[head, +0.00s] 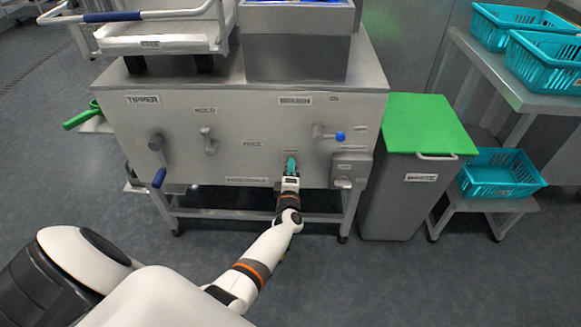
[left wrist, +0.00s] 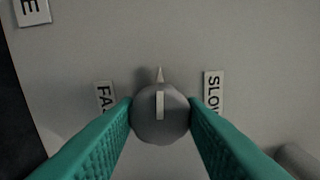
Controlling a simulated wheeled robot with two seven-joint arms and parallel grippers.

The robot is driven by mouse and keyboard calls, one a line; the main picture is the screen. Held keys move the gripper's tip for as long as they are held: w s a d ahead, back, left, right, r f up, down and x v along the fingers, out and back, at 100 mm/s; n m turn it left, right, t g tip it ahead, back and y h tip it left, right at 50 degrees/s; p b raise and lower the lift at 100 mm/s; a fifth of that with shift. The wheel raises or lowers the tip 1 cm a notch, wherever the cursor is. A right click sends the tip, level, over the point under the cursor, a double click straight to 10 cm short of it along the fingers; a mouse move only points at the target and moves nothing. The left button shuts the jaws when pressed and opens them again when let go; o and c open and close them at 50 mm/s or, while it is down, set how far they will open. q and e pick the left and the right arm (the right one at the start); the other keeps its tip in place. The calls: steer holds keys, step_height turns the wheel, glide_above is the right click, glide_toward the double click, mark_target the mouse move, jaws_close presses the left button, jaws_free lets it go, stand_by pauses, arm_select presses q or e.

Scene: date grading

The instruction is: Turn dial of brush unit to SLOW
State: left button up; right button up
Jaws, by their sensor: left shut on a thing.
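The dial (left wrist: 160,130) is a round grey knob with a pale pointer line, seen in the left wrist view on the metal front panel. Its pointer line stands upright, midway between the partly visible "FAS…" label (left wrist: 105,96) on the left and the "SLO…" label (left wrist: 213,92) on the right. My left gripper (left wrist: 160,118) has its teal fingers shut on the dial, one on each side. In the head view my left gripper (head: 290,168) reaches the panel's lower right part and hides the dial there. My right gripper is not in view.
The grey machine (head: 240,110) carries a "TIPPER" label, levers and a blue-tipped handle (head: 340,137) right of my gripper. A switch box (head: 350,167) sits close by on the right. A green-lidded waste bin (head: 408,200) stands to the right, near teal baskets (head: 500,175).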

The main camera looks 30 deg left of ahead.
arm_select(q)
steer(key=m+p, duration=0.4)
steer(key=m, duration=0.9)
steer(key=shift+m, duration=0.3)
steer(key=shift+f+m, duration=0.1)
steer(key=shift+m, duration=1.5)
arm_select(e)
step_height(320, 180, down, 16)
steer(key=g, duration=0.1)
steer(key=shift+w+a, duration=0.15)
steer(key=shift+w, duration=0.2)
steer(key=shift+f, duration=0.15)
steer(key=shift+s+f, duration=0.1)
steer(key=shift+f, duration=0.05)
arm_select(q)
steer(key=o, duration=1)
